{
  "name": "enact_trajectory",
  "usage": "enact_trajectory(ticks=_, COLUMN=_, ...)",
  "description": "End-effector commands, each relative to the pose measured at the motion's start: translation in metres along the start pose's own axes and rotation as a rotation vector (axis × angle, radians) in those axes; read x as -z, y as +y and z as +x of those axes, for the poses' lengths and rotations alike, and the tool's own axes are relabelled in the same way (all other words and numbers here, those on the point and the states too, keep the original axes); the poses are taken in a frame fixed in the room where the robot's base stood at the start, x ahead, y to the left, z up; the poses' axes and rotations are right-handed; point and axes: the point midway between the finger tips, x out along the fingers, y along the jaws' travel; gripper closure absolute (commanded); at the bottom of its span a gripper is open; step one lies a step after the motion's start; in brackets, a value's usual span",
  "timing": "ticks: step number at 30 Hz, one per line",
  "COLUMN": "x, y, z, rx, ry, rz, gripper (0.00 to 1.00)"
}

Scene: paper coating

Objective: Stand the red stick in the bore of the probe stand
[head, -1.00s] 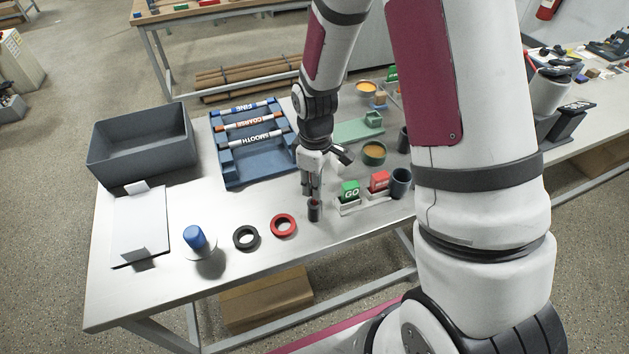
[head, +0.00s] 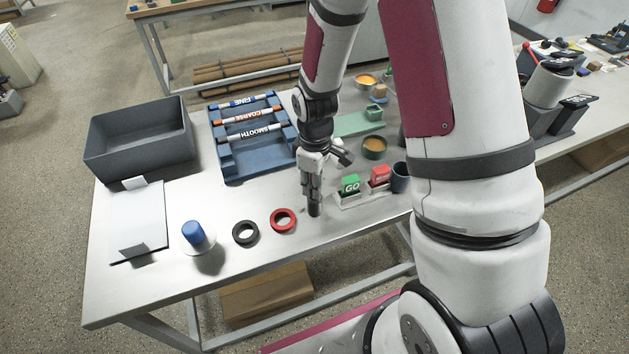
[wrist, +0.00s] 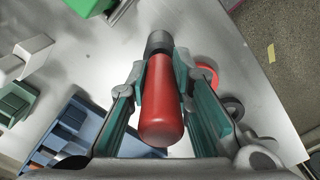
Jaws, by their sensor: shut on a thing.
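The red stick (wrist: 163,100) is in the wrist view, lengthwise between the two fingers of my gripper (wrist: 160,78), which is shut on it. Its rounded end points toward the camera. A dark grey cylinder (wrist: 159,42) is at its far end; I cannot tell whether this is part of the stick or a separate holder. In the head view my gripper (head: 313,198) is low over the front of the table, with the dark cylinder (head: 315,210) just below its fingertips; the red part is hidden there. I cannot single out the probe stand or its bore with certainty.
A black ring (head: 245,242), a red ring (head: 274,223) and a blue cylinder (head: 192,232) on a white round base lie left of my gripper. Green (head: 351,184) and red (head: 380,174) blocks stand close on the right. A blue rack (head: 233,169) is behind.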

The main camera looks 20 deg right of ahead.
Motion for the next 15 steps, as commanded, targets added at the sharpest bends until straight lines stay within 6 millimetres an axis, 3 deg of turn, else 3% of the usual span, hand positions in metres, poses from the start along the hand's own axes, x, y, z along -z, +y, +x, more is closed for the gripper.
enact_trajectory(ticks=15, x=-0.0001, y=-0.0002, z=0.0073, rx=0.0, ry=0.0, rz=0.0, gripper=1.0)
